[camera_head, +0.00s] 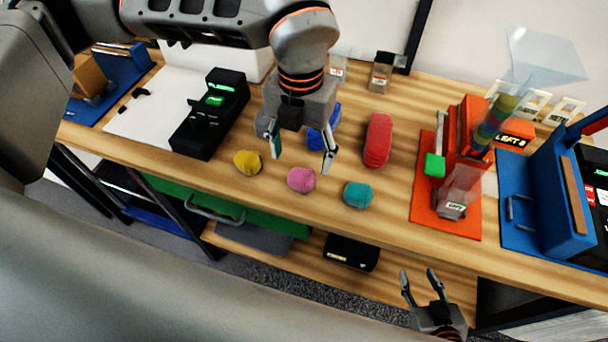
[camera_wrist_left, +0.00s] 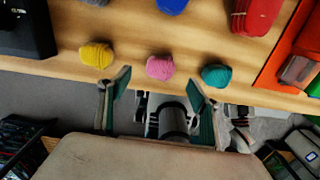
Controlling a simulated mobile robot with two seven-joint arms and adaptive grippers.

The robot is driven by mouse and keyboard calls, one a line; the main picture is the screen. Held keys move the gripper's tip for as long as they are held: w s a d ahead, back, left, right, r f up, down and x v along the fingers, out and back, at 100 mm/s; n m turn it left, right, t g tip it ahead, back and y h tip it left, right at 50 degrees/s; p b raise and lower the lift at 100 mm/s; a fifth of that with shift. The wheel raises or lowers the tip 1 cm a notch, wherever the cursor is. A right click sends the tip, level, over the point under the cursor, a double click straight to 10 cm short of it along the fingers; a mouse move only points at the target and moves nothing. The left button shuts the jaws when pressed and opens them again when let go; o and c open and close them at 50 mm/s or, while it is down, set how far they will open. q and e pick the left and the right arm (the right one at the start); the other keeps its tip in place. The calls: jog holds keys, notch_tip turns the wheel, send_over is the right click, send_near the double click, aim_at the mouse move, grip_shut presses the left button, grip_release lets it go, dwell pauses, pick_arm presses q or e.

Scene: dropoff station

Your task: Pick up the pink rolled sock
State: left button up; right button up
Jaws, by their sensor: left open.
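The pink rolled sock (camera_head: 301,179) lies on the wooden table near its front edge, between a yellow sock (camera_head: 247,163) and a teal sock (camera_head: 357,194). My left gripper (camera_head: 301,153) is open and empty, above the table over the sock area. In the left wrist view the pink sock (camera_wrist_left: 160,67) shows beyond and between the two fingers of my left gripper (camera_wrist_left: 156,84), apart from them. My right gripper (camera_head: 423,284) is at the lower right, in front of the table edge, with its fingers apart and nothing between them.
A blue sock (camera_head: 323,138) and a long red roll (camera_head: 378,140) lie farther back. A black device (camera_head: 210,113) stands at the left. An orange stand (camera_head: 445,215) with a stacked column and a blue fixture (camera_head: 545,200) stand at the right. A green drawer (camera_head: 230,215) is below the tabletop.

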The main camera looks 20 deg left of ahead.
aim_at(302, 172)
pick_arm(q)
notch_tip(302, 172, down, 7)
jog(key=shift+w+f+p, duration=0.15)
jog(key=shift+p, duration=0.45)
jog(key=c, duration=1.2)
